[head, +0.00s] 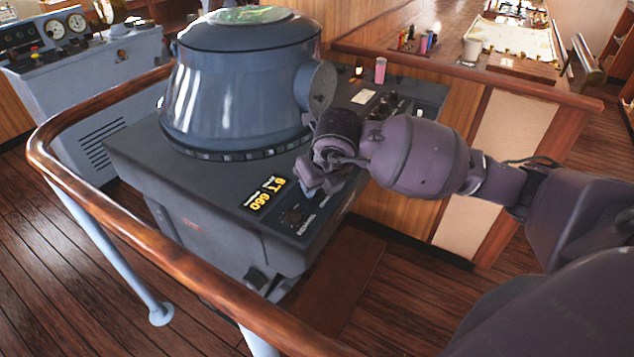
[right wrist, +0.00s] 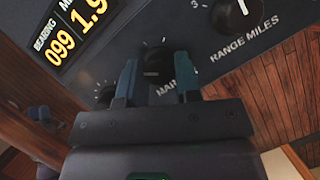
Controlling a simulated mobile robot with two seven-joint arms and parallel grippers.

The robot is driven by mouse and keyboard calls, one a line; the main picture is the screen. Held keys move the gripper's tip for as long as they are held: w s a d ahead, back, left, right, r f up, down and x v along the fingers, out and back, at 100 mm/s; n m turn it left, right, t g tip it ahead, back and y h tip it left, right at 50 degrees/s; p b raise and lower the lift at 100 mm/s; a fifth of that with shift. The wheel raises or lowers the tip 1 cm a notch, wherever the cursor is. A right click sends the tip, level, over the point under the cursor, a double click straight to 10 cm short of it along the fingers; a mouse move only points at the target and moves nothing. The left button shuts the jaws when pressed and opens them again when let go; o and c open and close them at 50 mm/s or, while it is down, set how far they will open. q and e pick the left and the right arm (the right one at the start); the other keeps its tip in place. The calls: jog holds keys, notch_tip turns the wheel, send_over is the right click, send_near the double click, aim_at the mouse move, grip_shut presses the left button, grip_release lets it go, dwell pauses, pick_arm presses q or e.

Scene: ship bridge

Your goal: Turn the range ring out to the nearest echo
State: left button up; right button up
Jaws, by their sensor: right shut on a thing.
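The grey radar console (head: 130,150) carries a large blue-grey hood (head: 235,95) with a greenish round screen (head: 250,15) on top. My right gripper (head: 308,185) is over the console's control panel. In the right wrist view its two blue fingers (right wrist: 157,85) are shut around a black knob (right wrist: 157,62), whose label is partly hidden. The yellow display (head: 264,193) also shows in the right wrist view (right wrist: 72,30), reading bearing 099 and 1.9 beside it. The range miles knob (right wrist: 235,15) is to the right. My left gripper is out of view.
Another black knob (head: 292,215) is near the panel's front edge. A wooden handrail (head: 150,235) curves around the console's left and front. A wooden desk with a cup (head: 472,48) and a chart (head: 515,38) stands behind at right.

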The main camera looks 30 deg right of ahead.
jog(key=shift+m, duration=0.4)
jog(key=o, duration=0.9)
jog(key=v, duration=1)
jog(key=shift+s+a+r, duration=0.1)
jog(key=shift+a+r, duration=0.1)
jog(key=shift+r, duration=0.2)
jog(key=shift+a+f, duration=0.1)
